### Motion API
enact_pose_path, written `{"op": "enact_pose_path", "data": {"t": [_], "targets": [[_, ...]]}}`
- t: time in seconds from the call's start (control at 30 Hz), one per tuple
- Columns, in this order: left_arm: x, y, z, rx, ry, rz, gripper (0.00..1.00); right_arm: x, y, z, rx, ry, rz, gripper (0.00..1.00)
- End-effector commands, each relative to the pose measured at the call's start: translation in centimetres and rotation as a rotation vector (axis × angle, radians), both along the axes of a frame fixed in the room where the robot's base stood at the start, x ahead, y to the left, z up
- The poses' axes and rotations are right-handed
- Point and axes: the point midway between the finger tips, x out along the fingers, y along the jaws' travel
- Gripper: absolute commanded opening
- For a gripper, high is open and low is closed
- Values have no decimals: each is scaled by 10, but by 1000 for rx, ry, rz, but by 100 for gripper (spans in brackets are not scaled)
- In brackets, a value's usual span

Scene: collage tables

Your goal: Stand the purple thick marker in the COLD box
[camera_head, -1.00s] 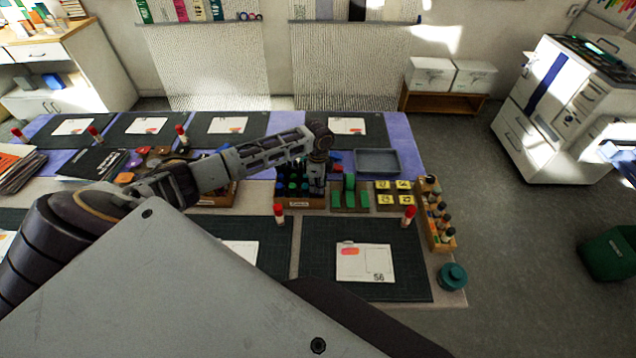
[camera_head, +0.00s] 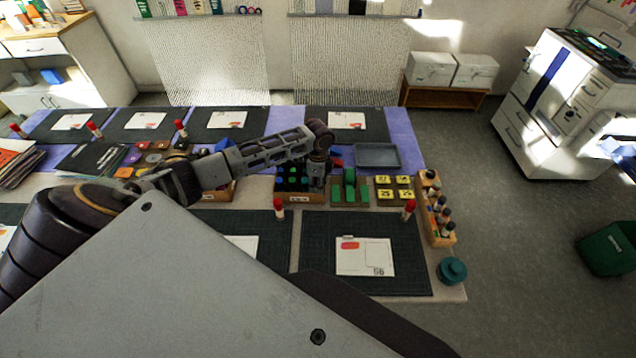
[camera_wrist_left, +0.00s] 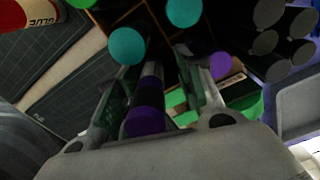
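The COLD box (camera_head: 297,199) stands in the middle of the table in the head view, with several dark, green, blue and teal-topped markers in it. My left gripper (camera_head: 317,180) points down at its right end. In the left wrist view, the purple thick marker (camera_wrist_left: 147,118) is between the fingers of my left gripper (camera_wrist_left: 155,70), its purple end towards the camera. The fingers look spread, with a gap on the right of the marker. Its lower end is hidden. Another purple end (camera_wrist_left: 220,65) shows right of the fingers. My right gripper is not in view.
Right of the box are a green block holder (camera_head: 349,190), yellow number cards (camera_head: 394,187) and a wooden marker rack (camera_head: 437,215). A grey tray (camera_head: 378,157) lies behind. Teal ends (camera_wrist_left: 127,45) crowd close to the fingers. Cutting mats (camera_head: 320,230) lie in front.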

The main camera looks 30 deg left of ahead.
Motion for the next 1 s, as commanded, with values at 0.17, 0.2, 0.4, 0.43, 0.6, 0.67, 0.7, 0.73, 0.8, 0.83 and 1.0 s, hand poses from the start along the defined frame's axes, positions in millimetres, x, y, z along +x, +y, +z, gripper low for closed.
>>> {"op": "enact_pose_path", "data": {"t": [0.17, 0.2, 0.4, 0.43, 0.6, 0.67, 0.7, 0.73, 0.8, 0.83, 1.0], "targets": [[0, 0, 0, 0, 0, 0, 45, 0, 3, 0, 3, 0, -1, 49], [0, 0, 0, 0, 0, 0, 45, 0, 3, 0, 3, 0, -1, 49], [0, 0, 1, 0, -1, 0, 45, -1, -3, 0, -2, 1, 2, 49], [0, 0, 2, 0, -1, 0, 45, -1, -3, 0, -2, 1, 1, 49], [1, 1, 13, 1, -3, 1, 45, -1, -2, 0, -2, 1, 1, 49], [1, 1, 18, 1, -3, 1, 45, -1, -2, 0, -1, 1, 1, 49], [1, 1, 23, 1, -3, 0, 45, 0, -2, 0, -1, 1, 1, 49], [1, 1, 27, 1, -3, 0, 45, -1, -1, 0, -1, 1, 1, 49], [1, 0, 36, 1, -2, -1, 45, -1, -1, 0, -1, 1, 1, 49], [1, 0, 40, 0, -2, -1, 45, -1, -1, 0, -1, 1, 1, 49], [1, 1, 66, 1, -4, 0, 45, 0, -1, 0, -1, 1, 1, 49]]}}
